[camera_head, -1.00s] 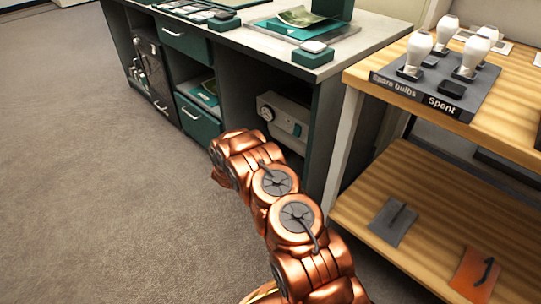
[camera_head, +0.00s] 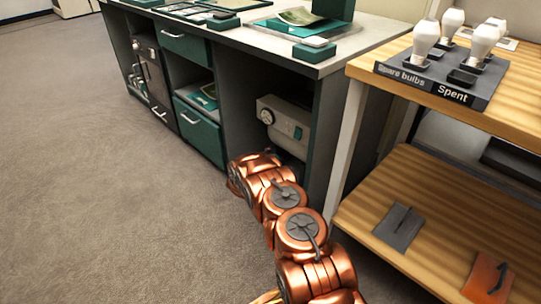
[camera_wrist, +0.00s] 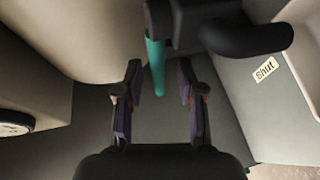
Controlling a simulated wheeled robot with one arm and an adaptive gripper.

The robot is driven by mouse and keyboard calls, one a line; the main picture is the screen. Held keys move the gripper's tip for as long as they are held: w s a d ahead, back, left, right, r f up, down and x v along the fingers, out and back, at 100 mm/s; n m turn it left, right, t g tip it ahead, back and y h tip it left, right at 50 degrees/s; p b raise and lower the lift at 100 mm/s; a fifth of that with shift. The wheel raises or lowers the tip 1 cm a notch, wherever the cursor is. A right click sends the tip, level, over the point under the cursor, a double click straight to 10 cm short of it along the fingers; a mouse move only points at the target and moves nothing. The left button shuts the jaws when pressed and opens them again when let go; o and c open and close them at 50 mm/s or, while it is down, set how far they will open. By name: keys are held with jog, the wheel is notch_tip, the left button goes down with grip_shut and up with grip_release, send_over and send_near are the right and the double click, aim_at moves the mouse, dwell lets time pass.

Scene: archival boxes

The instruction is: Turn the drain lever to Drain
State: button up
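In the wrist view a dark fitting (camera_wrist: 182,22) with a rounded black arm (camera_wrist: 250,40) reaching right is at the top. A teal rod (camera_wrist: 155,66) hangs from it. I cannot tell which part is the drain lever's handle. A white "Shut" label (camera_wrist: 265,69) is on the grey surface to the right. My gripper (camera_wrist: 158,82) is open. Its two fingers stand either side of the teal rod's lower end, with gaps on both sides. No "Drain" label shows. In the head view my gripper is hidden beyond my arm, low by the bench opening.
A beige machine (camera_head: 287,125) with a dial sits in the bench's open bay; a dial (camera_wrist: 14,124) shows at the wrist view's left. The bench side panel (camera_head: 322,135) and wooden shelf unit (camera_head: 440,210) stand right of my arm. Floor (camera_head: 120,210) at left is clear.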

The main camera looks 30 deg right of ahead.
jog(key=shift+w+d, duration=0.2)
jog(key=shift+d, duration=0.05)
grip_shut()
dwell(0.7)
